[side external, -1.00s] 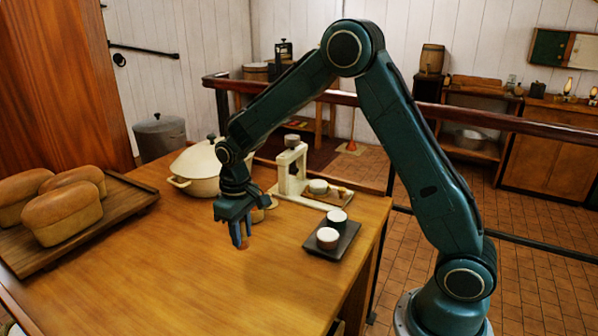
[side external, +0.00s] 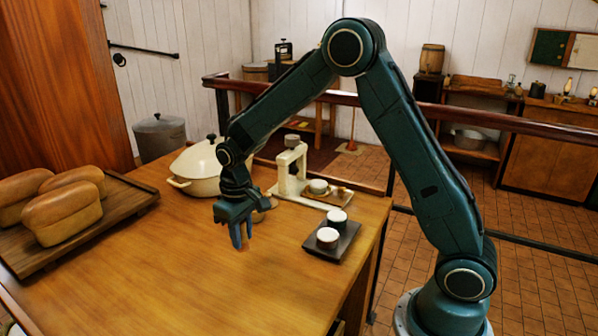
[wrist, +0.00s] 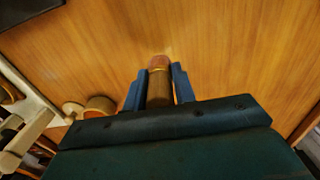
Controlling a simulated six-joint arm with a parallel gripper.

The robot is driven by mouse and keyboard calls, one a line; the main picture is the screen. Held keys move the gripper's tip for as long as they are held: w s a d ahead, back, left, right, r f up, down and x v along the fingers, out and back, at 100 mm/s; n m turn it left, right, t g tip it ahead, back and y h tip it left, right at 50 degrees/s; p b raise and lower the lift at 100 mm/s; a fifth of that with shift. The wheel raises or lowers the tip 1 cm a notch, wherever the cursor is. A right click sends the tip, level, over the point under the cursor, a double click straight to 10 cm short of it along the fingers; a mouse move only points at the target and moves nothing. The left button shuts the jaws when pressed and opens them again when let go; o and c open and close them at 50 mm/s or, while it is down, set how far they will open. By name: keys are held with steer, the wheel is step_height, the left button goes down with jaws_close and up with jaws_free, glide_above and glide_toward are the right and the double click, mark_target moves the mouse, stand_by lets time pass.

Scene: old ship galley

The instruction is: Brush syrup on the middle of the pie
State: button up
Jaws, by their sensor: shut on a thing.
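My gripper (side external: 242,238) hangs over the wooden table, pointing down. In the wrist view its two blue fingers (wrist: 159,69) are shut on a brown cylindrical thing (wrist: 158,88) with a paler, reddish end. It looks like a brush handle, but I see no bristles. In the side view the held thing is hidden by the fingers. I cannot make out a pie in either view.
A cream lidded pot (side external: 200,168) and a cream press-like stand (side external: 290,170) are behind my gripper. Loaves (side external: 68,212) sit on a wooden tray (side external: 125,200) at left. The table's front middle (side external: 170,265) is clear. Small round things (wrist: 98,106) show left of my fingers in the wrist view.

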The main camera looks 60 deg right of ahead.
steer(key=shift+w+d+r, duration=0.1)
steer(key=shift+w+d, duration=0.15)
steer(key=shift+d, duration=0.3)
steer(key=s+d+r+m, duration=0.1)
steer(key=d+r+m, duration=0.2)
steer(key=d, duration=0.9)
steer(key=s+d+r+m, duration=0.1)
steer(key=d+r+m, duration=0.1)
steer(key=d, duration=1)
steer(key=d+r+m, duration=0.3)
steer(key=d+m, duration=0.1)
steer(key=d, duration=0.8)
steer(key=shift+s+r, duration=0.3)
steer(key=shift+s, duration=0.1)
steer(key=shift+f, duration=0.1)
